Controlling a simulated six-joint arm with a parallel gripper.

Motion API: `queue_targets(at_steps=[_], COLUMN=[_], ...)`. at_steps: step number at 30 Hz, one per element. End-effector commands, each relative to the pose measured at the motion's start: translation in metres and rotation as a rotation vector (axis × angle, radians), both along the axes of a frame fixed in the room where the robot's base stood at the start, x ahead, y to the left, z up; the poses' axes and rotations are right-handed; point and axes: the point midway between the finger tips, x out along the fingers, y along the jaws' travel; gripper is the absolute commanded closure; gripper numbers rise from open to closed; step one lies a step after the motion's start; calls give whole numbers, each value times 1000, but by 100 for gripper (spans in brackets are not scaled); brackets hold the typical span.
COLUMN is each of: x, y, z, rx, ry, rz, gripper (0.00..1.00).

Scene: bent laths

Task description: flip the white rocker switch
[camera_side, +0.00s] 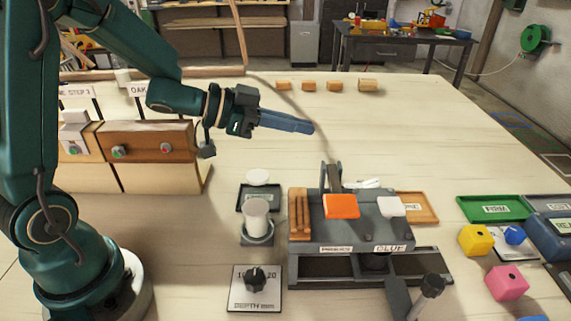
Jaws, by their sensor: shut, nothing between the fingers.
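The white rocker switch (391,207) sits on top of the grey press unit (365,235), at its right side, above a label that seems to read GLUE. Which way it is tipped is hard to tell. A larger orange rocker (341,206) is beside it on the left. My gripper (311,127) is shut and empty, its blue fingers pointing right. It is in the air above and to the left of the unit, well apart from the white switch.
An upright post (331,178) rises at the unit's back. A white cylinder (256,216) and a depth dial (256,280) are to its left, wooden blocks (299,215) on its left edge. A lever (430,288) stands in front.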

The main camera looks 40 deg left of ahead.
Motion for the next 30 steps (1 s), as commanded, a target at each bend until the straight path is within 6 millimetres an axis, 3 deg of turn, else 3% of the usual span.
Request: queue_targets(at_steps=[6, 19, 25, 30], x=[-16, -20, -13, 6], y=[-18, -22, -30, -50], z=[-14, -16, -20, -30], rx=[-99, -122, -121, -121], ry=[47, 56, 56, 58], rz=[-158, -194, -196, -199], gripper=[100, 100, 100, 100])
